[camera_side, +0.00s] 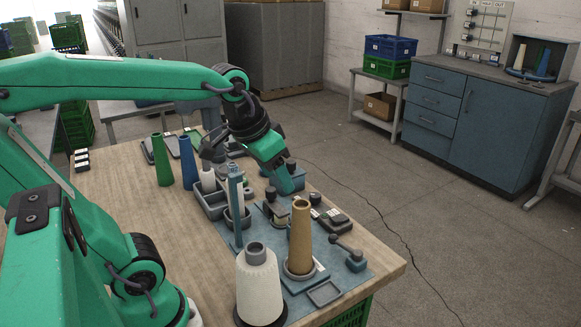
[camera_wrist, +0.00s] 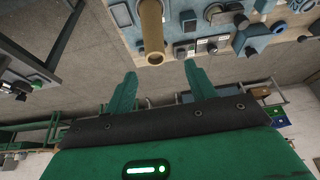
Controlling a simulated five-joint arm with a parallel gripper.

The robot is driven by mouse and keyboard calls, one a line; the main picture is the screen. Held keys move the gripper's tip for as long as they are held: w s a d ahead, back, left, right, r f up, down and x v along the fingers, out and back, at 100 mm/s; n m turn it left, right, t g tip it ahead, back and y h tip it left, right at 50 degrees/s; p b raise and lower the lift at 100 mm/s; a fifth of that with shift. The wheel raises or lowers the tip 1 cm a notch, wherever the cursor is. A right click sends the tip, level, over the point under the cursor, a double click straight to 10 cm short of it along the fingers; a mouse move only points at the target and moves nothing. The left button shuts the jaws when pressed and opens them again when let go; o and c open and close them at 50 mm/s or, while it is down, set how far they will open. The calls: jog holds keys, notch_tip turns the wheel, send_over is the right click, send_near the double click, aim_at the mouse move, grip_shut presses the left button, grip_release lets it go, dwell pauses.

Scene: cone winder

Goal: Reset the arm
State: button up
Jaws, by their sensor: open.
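My gripper (camera_side: 290,184) hangs over the far right part of the wooden table (camera_side: 120,215) in the side view, tilted down and to the right. In the wrist view my gripper (camera_wrist: 161,80) shows two green fingers spread apart with nothing between them. A tan cone (camera_side: 300,236) stands upright on a round holder on the blue mat, in front of my gripper and apart from it. The tan cone also shows in the wrist view (camera_wrist: 151,25), beyond the fingers. What lies directly under my gripper is partly hidden.
A white yarn cone (camera_side: 258,287) stands near the table's front. A thin blue post (camera_side: 235,205) rises beside the grey tray (camera_side: 210,203). Green (camera_side: 162,160) and blue (camera_side: 189,162) cones stand at the back left. A small crank (camera_side: 346,246) sits at the mat's right edge.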

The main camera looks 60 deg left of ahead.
jog(key=s+d+f+t, duration=0.1)
jog(key=s+d+f, duration=0.1)
jog(key=s, duration=0.4)
jog(key=shift+f, duration=0.15)
dwell(0.9)
